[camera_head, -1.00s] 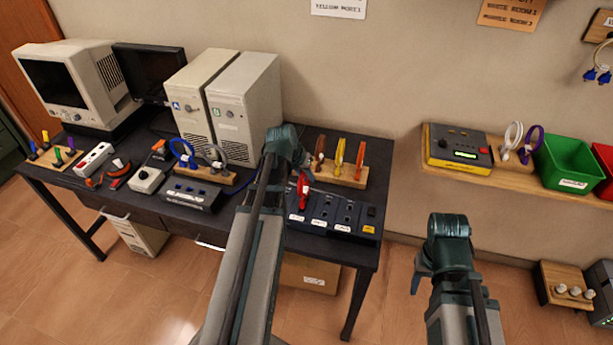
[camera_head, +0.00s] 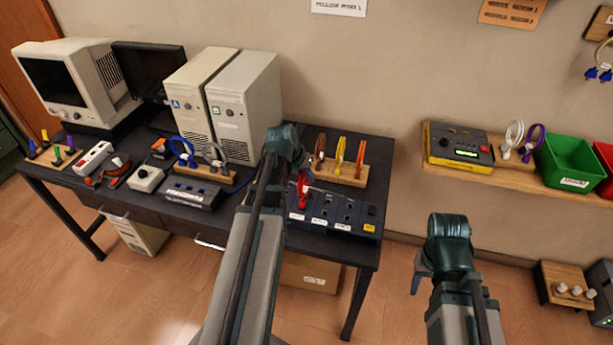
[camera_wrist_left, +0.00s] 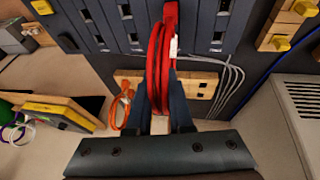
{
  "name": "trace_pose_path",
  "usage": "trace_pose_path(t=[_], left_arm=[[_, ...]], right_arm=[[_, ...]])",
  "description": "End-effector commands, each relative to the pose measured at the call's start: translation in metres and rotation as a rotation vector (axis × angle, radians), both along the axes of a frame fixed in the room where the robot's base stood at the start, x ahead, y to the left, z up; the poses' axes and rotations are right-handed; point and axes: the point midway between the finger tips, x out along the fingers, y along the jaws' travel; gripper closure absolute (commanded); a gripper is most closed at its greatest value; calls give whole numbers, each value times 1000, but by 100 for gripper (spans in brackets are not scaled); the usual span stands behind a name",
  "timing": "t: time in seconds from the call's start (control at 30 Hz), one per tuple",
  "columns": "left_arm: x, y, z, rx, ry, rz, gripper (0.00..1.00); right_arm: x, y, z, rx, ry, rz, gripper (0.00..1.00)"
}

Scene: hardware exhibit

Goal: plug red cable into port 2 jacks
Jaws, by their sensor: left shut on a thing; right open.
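My left gripper (camera_head: 303,172) is shut on the red cable (camera_head: 303,194) above the dark port panel (camera_head: 335,228). In the left wrist view the red cable (camera_wrist_left: 160,62) is a loop between the two fingers, its far end reaching the panel (camera_wrist_left: 200,22). In the head view it stands over the panel's left end, near the leftmost jack column. I cannot tell whether its plugs touch or enter a jack. The panel's small labels are too blurred to read. My right gripper (camera_head: 432,272) is open and empty, off the table to the right.
Behind the panel a wooden rack (camera_head: 345,174) holds brown, yellow and orange cables. Another rack with blue and grey cables (camera_head: 207,172) and a dark switch box (camera_head: 190,194) stand to the left. Beige computer towers (camera_head: 247,100) stand at the back. A wall shelf (camera_head: 460,174) is at the right.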

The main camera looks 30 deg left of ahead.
Motion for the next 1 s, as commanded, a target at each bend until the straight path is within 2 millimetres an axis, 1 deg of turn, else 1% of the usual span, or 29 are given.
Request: trace_pose_path(t=[1.0], left_arm=[[0,-1,-6,7,2,2,100]], right_arm=[[0,0,-6,0,0,0,50]])
